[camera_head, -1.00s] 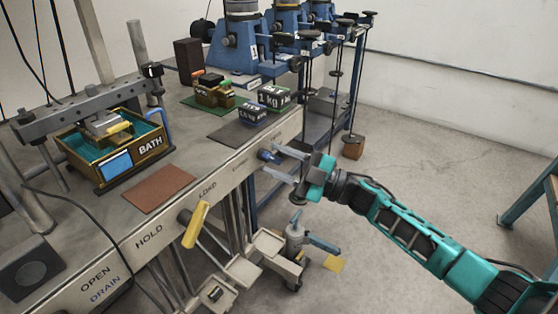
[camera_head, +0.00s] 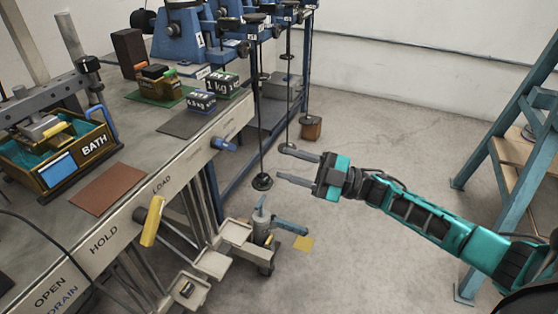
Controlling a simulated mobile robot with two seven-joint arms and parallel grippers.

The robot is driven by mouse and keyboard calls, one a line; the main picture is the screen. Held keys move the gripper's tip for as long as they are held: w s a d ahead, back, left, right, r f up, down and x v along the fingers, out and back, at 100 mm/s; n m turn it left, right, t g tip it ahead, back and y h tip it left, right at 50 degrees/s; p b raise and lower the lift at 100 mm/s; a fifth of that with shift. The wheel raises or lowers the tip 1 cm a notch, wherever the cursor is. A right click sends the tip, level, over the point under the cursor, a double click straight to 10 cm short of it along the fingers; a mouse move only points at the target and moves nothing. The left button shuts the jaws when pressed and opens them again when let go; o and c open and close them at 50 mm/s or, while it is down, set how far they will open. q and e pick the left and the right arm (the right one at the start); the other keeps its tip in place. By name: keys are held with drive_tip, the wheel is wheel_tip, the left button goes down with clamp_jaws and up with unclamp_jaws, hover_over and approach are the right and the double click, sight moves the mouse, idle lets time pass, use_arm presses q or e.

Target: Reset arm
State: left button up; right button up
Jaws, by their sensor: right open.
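My right gripper (camera_head: 297,166) is in the middle of the view, at the end of my teal right arm (camera_head: 430,217) that comes in from the right. Its two fingers point left, are spread apart, and hold nothing. It is in the air over the floor, to the right of the bench front and clear of the blue knob (camera_head: 224,143). The yellow lever (camera_head: 152,221) on the bench front stands tilted beside the HOLD label. My left gripper is out of view.
The bench (camera_head: 75,236) carries the BATH box (camera_head: 52,182), a brown mat (camera_head: 107,189) and weight blocks (camera_head: 221,84). Rods with hanging discs (camera_head: 262,182) are close to my gripper fingers. A blue frame (camera_head: 520,105) stands at the right.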

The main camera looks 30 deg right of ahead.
use_arm(q)
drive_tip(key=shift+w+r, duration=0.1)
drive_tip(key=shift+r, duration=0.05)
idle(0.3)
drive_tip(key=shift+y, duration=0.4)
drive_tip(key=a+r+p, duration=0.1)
drive_tip(key=p, duration=0.1)
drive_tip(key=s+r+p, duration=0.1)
drive_tip(key=p, duration=0.2)
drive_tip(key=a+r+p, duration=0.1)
drive_tip(key=p, duration=0.2)
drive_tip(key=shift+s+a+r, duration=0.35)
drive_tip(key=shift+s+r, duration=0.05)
use_arm(e)
drive_tip(key=s+a+f+m+h, duration=0.4)
drive_tip(key=s+f+m+h, duration=0.2)
drive_tip(key=s+m+h, duration=0.1)
drive_tip(key=s+a+f+m+g+h, duration=0.1)
drive_tip(key=s+a+f+m+h, duration=0.4)
drive_tip(key=m, duration=0.6)
drive_tip(key=s+f+h, duration=0.2)
drive_tip(key=s+h, duration=0.1)
drive_tip(key=s, duration=0.1)
drive_tip(key=shift+s, duration=0.15)
